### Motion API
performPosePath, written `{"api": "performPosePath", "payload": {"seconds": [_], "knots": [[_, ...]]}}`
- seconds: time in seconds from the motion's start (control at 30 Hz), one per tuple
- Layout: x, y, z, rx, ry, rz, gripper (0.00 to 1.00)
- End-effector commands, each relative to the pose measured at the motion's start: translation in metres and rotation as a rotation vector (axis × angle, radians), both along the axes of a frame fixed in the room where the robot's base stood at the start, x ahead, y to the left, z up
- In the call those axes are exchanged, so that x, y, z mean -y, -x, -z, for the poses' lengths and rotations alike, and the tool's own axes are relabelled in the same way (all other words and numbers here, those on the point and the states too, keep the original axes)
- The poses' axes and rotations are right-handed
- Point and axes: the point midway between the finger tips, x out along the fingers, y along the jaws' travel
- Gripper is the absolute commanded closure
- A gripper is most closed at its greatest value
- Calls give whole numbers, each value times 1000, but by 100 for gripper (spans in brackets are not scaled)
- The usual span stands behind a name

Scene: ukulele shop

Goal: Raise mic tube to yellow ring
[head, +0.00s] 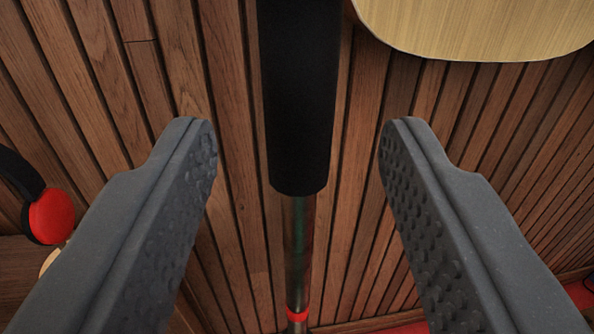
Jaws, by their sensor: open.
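The mic tube (301,100) is a thick black sleeve that hangs down from the top edge of the head view. A thinner shiny metal pole (299,245) runs on below its lower end. A red ring (297,315) sits on the pole near the bottom of the view. No yellow ring shows in this view, and the tube's upper part is cut off. My gripper (298,155) is open, with one textured finger on each side of the tube's lower part. Clear gaps show on both sides, and neither finger appears to touch it.
A wood-slatted wall (120,70) fills the background. A pale wooden rounded board (480,28) shows at the top right. A red and black object (52,216) is at the left edge. A red strip runs along the lower right.

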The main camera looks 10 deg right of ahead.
Motion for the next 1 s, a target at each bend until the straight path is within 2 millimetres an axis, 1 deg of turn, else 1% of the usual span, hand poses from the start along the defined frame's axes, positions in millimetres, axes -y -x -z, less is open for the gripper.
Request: {"api": "performPosePath", "payload": {"seconds": [0.03,0.3,0.5,0.7,1.0], "knots": [[-1,8,-2,2,-1,0,55],[-7,46,0,-2,-2,-1,55],[-11,68,2,-4,-1,-2,55],[-12,79,0,0,0,0,55],[-12,80,1,-1,-1,1,55]]}}
